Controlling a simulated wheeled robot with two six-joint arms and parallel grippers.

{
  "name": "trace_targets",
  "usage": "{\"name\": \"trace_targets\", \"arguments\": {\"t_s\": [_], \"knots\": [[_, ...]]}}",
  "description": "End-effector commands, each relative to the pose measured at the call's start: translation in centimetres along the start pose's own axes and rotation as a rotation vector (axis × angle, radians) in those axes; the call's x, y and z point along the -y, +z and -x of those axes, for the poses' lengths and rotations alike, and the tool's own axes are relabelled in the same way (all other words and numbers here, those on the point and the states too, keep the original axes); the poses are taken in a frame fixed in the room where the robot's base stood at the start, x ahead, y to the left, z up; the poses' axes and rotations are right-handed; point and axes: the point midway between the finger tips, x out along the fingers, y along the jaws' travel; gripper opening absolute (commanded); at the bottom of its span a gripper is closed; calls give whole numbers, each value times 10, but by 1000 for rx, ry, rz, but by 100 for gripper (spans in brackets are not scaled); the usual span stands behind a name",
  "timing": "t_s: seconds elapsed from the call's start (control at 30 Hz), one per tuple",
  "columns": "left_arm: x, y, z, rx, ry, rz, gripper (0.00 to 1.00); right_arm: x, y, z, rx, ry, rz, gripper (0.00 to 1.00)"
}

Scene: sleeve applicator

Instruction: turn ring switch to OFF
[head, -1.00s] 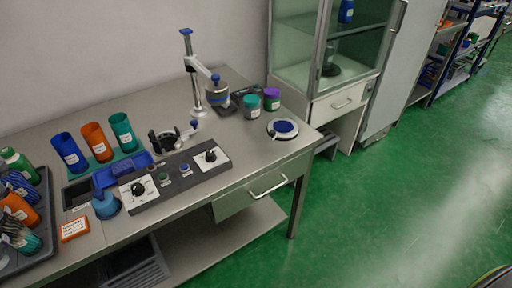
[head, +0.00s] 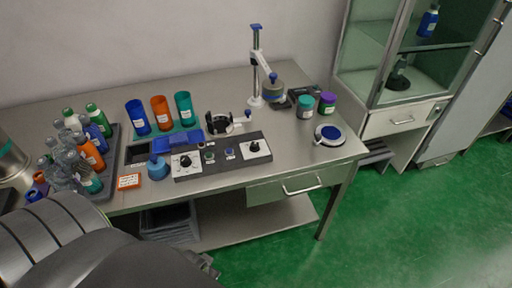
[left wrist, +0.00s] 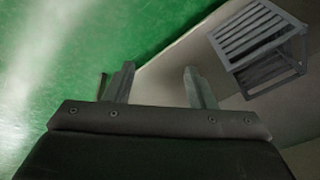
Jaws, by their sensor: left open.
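A dark control panel (head: 222,157) lies along the front of the steel bench. It carries two white plates with black knobs, a left knob (head: 185,162) and a right knob (head: 254,147), with small buttons between them. The labels are too small to read, so I cannot tell which knob is the ring switch or where it points. My left gripper (left wrist: 159,82) is open and empty in the left wrist view, above the green floor and near the lower shelf. In the head view my left arm covers the lower left, well short of the panel. My right gripper is out of view.
Blue, orange and teal cups (head: 160,113) stand behind the panel's left end. A blue squat bottle (head: 158,167) and an orange-edged card (head: 129,181) sit left of it. A stand (head: 256,70) rises behind. A slatted grey crate (left wrist: 259,42) is on the lower shelf.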

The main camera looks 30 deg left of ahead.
Motion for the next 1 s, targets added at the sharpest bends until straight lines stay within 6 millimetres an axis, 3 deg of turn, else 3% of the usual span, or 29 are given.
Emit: {"name": "trace_targets", "arguments": {"t_s": [0.03, 0.1, 0.37, 0.5, 0.77, 0.87, 1.0], "knots": [[3, -12, 26, -16, -2, 0, 50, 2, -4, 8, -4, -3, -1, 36], [4, -22, 51, -24, -5, 1, 50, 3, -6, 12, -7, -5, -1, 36], [10, -49, 126, -50, -8, 0, 50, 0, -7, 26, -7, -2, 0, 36], [11, -75, 162, -55, 1, -4, 50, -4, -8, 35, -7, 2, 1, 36], [12, -130, 157, -9, 26, -8, 50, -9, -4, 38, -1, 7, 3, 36], [14, -156, 151, 13, 33, -5, 50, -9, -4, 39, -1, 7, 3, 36], [21, -208, 147, 51, 38, 8, 50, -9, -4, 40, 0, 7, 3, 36]]}}
